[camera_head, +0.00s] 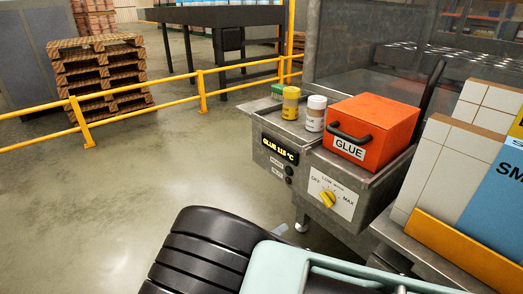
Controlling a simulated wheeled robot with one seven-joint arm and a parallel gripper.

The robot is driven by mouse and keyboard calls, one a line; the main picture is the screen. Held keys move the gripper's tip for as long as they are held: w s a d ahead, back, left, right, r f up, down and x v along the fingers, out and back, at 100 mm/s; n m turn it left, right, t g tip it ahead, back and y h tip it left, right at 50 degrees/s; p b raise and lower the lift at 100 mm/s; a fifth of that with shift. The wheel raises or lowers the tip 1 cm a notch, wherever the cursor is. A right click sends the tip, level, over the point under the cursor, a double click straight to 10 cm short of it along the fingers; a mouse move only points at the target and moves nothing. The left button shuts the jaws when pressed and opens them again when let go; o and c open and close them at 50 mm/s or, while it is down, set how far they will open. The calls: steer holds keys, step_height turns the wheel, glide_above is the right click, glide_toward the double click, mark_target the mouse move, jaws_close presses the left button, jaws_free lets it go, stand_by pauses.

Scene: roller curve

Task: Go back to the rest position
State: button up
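My arm crosses the bottom of the head view, with a black ribbed part and a pale teal link. My gripper is not in view, so I cannot see its fingers or whether it holds anything. Just beyond the arm stands a grey metal glue unit (283,149). Its orange-red box (390,116) is labelled GLUE, has a black handle and looks closed. A yellow knob (328,199) sits on a dial plate marked from OFF to MAX. A lit display (279,148) reads GLUE and a temperature that is hard to make out.
A yellow-capped jar (291,103) and a white-capped jar (315,114) stand on the unit. Cartons (450,160) stand close at the right. A yellow railing (203,91) crosses the back left, before stacked pallets (100,75) and a dark table (215,16). The left floor is clear.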

steer(key=s+d+r+m+g+y+p, duration=0.1)
steer(key=s+d+r+m+g+y, duration=0.2)
steer(key=m, duration=0.7)
steer(key=s+d+r+m+g+y+p, duration=0.1)
steer(key=s+d+r+m+g+y, duration=0.1)
steer(key=s+r+m+g+y, duration=0.2)
steer(key=s+d+r+m+g+y+p, duration=0.1)
steer(key=s+d+r+m+g+y, duration=0.2)
steer(key=s+r+m+y, duration=0.5)
steer(key=s+r+m, duration=0.7)
steer(key=s+r, duration=0.1)
steer(key=shift+d+r+m+g+p, duration=0.25)
steer(key=shift+d+m+g+p, duration=0.05)
steer(key=shift+d+m, duration=0.1)
steer(key=shift+s, duration=0.1)
